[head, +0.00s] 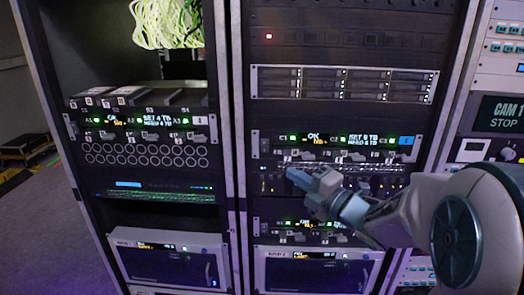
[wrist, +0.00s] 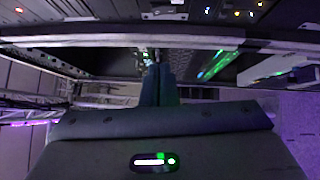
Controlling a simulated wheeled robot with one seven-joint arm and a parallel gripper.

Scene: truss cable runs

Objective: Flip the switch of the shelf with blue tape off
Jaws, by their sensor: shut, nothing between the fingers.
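The shelf with blue tape (head: 335,145) is a panel in the right-hand rack, with a blue tape label (head: 405,141) at its right end. It has small green-lit displays and a row of small switches (head: 288,156) along its lower edge. I cannot tell which way the switches are set. My gripper (head: 293,175) is shut and empty, just below the left part of this row. I cannot tell whether it touches anything. In the wrist view the closed fingers (wrist: 160,85) point toward a dark rack front. My arm hides part of the rack below.
A similar panel (head: 140,122) with a white label sits in the left rack. Another panel (head: 305,229) is lower in the right rack, partly behind my arm. A drive unit (head: 340,83) is above. Equipment with a CAM 1 STOP screen (head: 500,113) stands at right.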

